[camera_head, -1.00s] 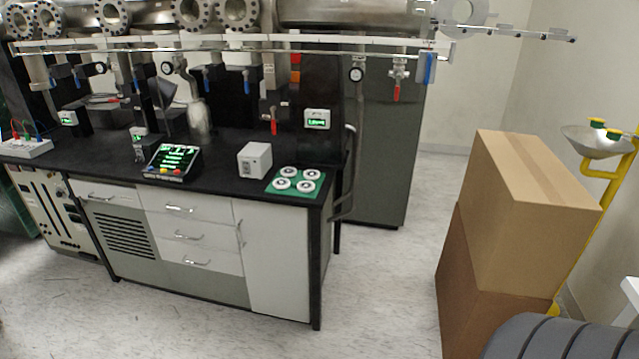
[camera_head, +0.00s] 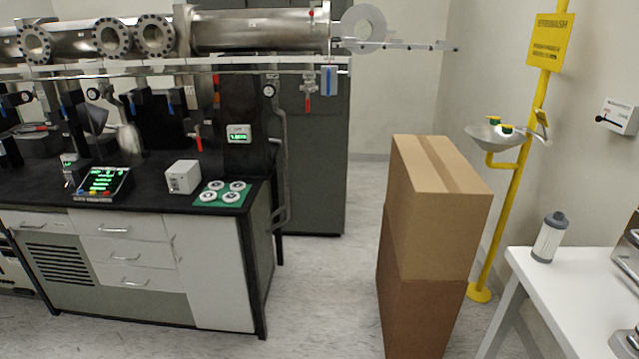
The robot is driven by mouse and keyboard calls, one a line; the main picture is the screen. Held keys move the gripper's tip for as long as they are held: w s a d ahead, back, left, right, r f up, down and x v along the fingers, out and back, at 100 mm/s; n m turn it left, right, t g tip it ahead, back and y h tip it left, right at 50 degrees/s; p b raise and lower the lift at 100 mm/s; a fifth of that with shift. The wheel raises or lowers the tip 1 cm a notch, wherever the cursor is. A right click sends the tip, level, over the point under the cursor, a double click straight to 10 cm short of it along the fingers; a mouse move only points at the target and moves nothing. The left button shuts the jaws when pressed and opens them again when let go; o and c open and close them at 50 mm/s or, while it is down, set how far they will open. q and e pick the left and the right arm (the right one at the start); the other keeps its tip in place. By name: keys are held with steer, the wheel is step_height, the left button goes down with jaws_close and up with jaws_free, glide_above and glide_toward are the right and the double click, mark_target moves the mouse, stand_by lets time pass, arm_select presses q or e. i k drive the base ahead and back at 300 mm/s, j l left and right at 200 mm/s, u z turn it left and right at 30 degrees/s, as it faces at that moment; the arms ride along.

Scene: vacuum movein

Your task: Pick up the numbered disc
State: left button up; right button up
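Several white ring-shaped discs with dark centres lie on a green mat (camera_head: 220,194) at the right end of the black bench top. I see a back left disc (camera_head: 215,185), a back right disc (camera_head: 237,186), a front left disc (camera_head: 208,196) and a front right disc (camera_head: 231,197). Any numbers on them are too small to read. Neither of my grippers shows in the head view.
The black bench (camera_head: 150,198) has white drawers and carries a small grey box (camera_head: 183,177) and a control panel (camera_head: 103,182). Stacked cardboard boxes (camera_head: 440,215) stand right of it, with open floor between. A white table (camera_head: 570,290) and yellow eyewash post (camera_head: 517,190) stand further right.

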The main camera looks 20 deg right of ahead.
mark_target(236, 186)
steer(key=i+j+z, duration=0.1)
steer(key=z, duration=0.35)
steer(key=j+z, duration=0.1)
steer(key=z, duration=0.35)
steer(key=i+j+z, duration=0.1)
steer(key=z, duration=0.35)
steer(key=j+z, duration=0.25)
steer(key=z, duration=0.2)
